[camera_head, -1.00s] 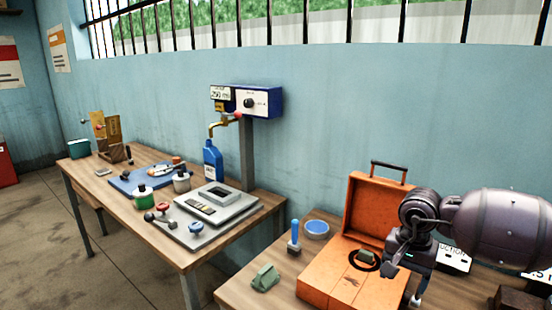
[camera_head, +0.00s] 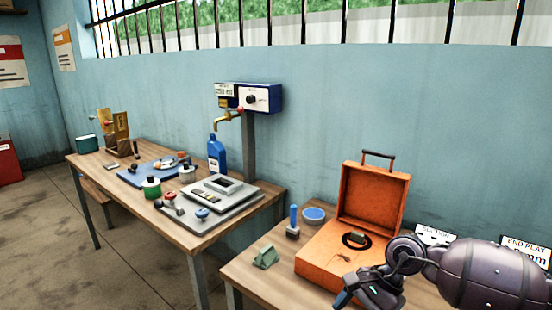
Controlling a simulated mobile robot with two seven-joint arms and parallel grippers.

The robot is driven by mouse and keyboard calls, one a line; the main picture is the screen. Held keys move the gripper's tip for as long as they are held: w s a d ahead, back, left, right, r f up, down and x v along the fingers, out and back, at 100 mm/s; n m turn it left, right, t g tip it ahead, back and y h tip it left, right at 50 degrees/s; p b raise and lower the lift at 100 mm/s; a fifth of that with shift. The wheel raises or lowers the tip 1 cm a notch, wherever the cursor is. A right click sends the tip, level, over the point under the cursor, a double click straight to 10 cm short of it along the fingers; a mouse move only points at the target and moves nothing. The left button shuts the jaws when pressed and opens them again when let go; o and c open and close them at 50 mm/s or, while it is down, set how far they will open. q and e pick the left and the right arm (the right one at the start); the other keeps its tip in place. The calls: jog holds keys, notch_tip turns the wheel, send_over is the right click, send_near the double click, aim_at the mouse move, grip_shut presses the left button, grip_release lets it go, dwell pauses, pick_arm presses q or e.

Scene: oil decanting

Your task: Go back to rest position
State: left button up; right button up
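My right gripper (camera_head: 350,296) is in the lower right of the head view, in front of the open orange case (camera_head: 330,262). My arm hides the case's front right corner. I cannot make out whether its fingers are apart, and no held object shows. My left gripper is not in view. A blue oil bottle (camera_head: 216,155) stands upright under the brass tap (camera_head: 228,117) of the blue dispenser box (camera_head: 262,98) on the left table.
On the right table are a blue-handled tool (camera_head: 293,222), a blue bowl (camera_head: 314,215) and a green block (camera_head: 265,257). Two white signs (camera_head: 524,252) stand at the back right.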

jog(key=s+a+r+m+t+y, duration=0.1)
jog(key=s+a+m+t+y, duration=0.3)
jog(key=a+m+y, duration=0.7)
jog(key=d+f+m+t+h, duration=0.45)
jog(key=d+m+t, duration=0.3)
jog(key=m, duration=0.95)
jog(key=d+f+m+t+h, duration=0.3)
jog(key=d+m+t+h, duration=0.4)
jog(key=m, duration=1)
jog(key=s+d+f+m+g+h, duration=0.2)
jog(key=s+d+f+m+h, duration=0.1)
jog(key=s+f+m, duration=0.3)
jog(key=s+d+f+m+g+h, duration=0.3)
jog(key=s+d+f+m, duration=0.2)
jog(key=s+f+m, duration=0.2)
jog(key=shift+s+d+f+m, duration=0.25)
jog(key=shift+s+f+m, duration=0.05)
jog(key=shift+m, duration=0.7)
jog(key=shift+c, duration=0.2)
